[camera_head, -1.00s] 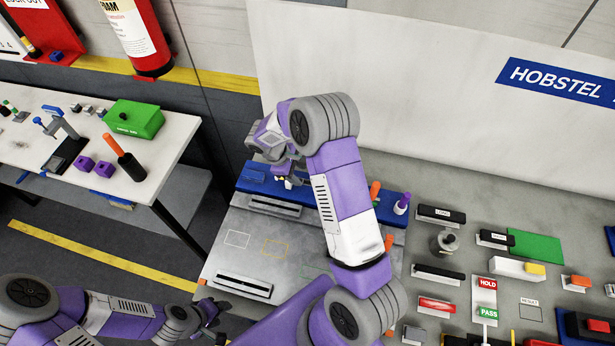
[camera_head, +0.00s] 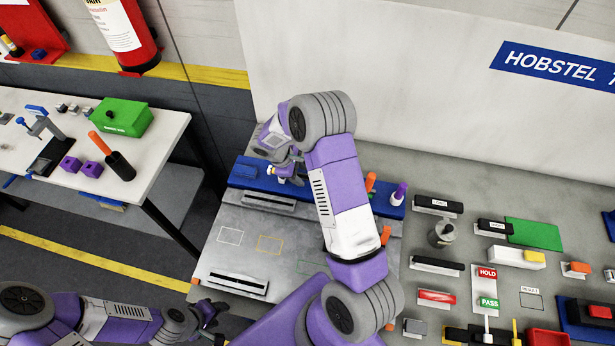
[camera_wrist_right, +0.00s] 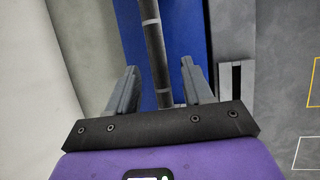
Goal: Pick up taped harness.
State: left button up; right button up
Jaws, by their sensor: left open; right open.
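A dark cable-like length with pale tape bands, which looks like the taped harness (camera_wrist_right: 153,45), runs between the fingers of my right gripper (camera_wrist_right: 158,80) in the right wrist view. The fingers stand apart on either side of it, and I cannot tell whether they touch it. A blue tray (camera_wrist_right: 185,30) lies beneath. In the head view my right gripper (camera_head: 284,165) is over the left part of the blue tray (camera_head: 243,172), and my arm hides much of it. My left gripper (camera_head: 212,316) is open and empty at the lower left, beside the grey board's front edge.
The grey board (camera_head: 235,262) with outlined squares has bare room in front of the blue tray. Orange and purple-topped items (camera_head: 398,194) stand at the tray's right end. Labelled holders and a HOLD/PASS plate (camera_head: 487,287) fill the right. A white panel (camera_head: 400,80) rises behind.

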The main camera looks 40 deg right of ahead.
jog(key=shift+f, duration=0.2)
dwell(0.4)
grip_shut()
